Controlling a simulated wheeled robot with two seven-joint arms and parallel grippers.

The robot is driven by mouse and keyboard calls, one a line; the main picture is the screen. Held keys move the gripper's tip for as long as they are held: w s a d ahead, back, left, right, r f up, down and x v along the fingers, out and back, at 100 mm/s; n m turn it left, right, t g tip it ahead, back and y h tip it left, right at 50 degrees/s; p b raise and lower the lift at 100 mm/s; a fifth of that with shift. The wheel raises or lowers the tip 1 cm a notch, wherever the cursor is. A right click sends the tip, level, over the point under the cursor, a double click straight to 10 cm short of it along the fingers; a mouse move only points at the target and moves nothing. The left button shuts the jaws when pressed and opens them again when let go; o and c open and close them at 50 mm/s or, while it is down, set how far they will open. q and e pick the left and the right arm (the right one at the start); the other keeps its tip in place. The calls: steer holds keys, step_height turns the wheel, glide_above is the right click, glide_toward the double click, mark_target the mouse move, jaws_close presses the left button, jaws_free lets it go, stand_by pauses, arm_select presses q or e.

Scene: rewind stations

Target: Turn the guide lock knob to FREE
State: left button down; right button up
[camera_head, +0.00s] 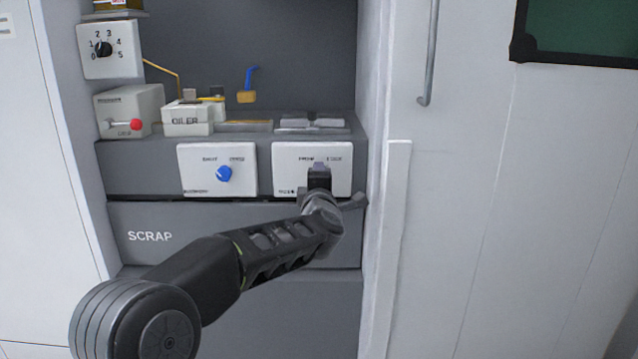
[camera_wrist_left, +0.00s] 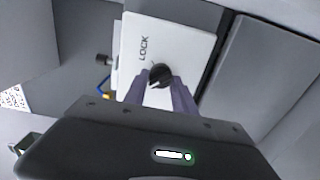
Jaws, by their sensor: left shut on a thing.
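The guide lock knob is a small black knob (camera_wrist_left: 160,75) on a white panel marked LOCK in the left wrist view. The fingers of my left gripper (camera_wrist_left: 158,88) stand on either side of it and are shut on it. In the head view my left gripper (camera_head: 319,172) is at the right white panel (camera_head: 340,157), hiding the knob. The small print on that panel is too blurred to read fully, and I cannot tell where the knob points. My right gripper is not in view.
A blue knob (camera_head: 224,174) sits on the left white panel (camera_head: 194,158). Above are an OILER box (camera_head: 187,121), a red-tipped lever (camera_head: 136,125) and a numbered dial (camera_head: 104,49). A SCRAP front (camera_head: 150,237) is below. A cabinet wall (camera_head: 398,250) stands close on the right.

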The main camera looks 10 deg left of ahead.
arm_select(q)
steer(key=shift+d+f, duration=0.1)
stand_by(0.3)
steer(key=c, duration=1)
jaws_free()
steer(key=p+v, duration=0.1)
steer(key=v, duration=0.6)
steer(key=shift+s+d, duration=0.1)
steer(key=shift+s, duration=0.25)
